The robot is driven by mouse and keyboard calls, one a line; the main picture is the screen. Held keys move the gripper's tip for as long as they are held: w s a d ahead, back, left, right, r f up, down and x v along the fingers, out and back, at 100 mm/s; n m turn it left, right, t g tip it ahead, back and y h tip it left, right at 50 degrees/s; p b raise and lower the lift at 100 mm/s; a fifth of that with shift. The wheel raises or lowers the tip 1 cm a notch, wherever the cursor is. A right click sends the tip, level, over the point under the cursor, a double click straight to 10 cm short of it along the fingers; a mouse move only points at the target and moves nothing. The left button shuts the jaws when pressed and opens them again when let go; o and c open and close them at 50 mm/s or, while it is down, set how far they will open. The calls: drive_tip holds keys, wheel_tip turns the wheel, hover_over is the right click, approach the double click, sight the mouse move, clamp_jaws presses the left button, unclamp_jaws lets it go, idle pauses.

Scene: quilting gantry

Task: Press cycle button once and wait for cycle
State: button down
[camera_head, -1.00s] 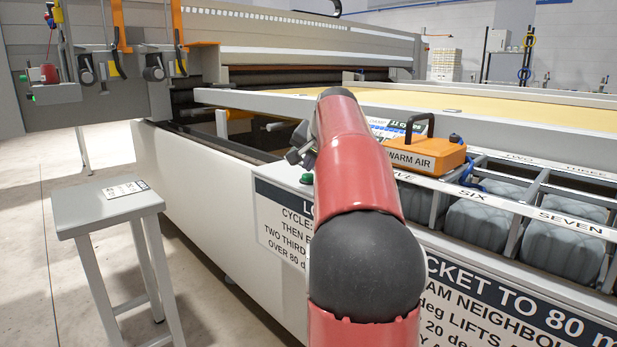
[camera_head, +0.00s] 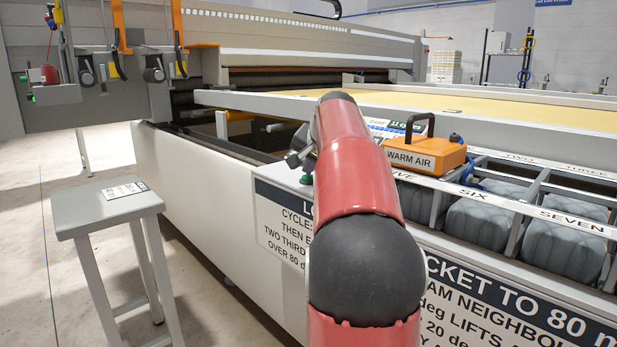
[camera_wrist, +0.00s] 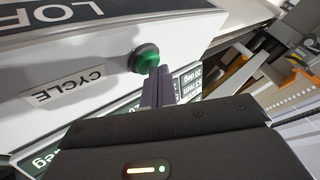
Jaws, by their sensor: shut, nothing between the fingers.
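The green cycle button (camera_wrist: 145,58) has a dark collar and sits on a pale panel, beside a white CYCLE label (camera_wrist: 64,88) that appears upside down in the wrist view. In the head view the button (camera_head: 306,179) shows small, just left of my red arm. My gripper (camera_wrist: 156,72) is shut and empty. Its fingertips overlap the button's lower right edge in the wrist view; I cannot tell whether they touch it. In the head view my gripper (camera_head: 300,157) is partly hidden by my arm and appears just above the button.
An orange WARM AIR box (camera_head: 430,155) with a black handle stands on the machine's edge. Grey padded bundles (camera_head: 565,240) fill numbered bays at right. A grey stool (camera_head: 90,212) stands at left, with open floor around it.

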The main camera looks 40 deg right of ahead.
sight(310, 177)
drive_tip(key=shift+f, duration=0.3)
idle(0.4)
drive_tip(key=shift+r+p, duration=0.85)
drive_tip(key=shift+r, duration=0.15)
wheel_tip(310, 177, up, 3)
drive_tip(key=p, duration=0.3)
drive_tip(key=shift+r, duration=0.15)
drive_tip(key=shift+r+p, duration=0.35)
drive_tip(key=shift+r, duration=0.5)
drive_tip(key=shift+a, duration=0.1)
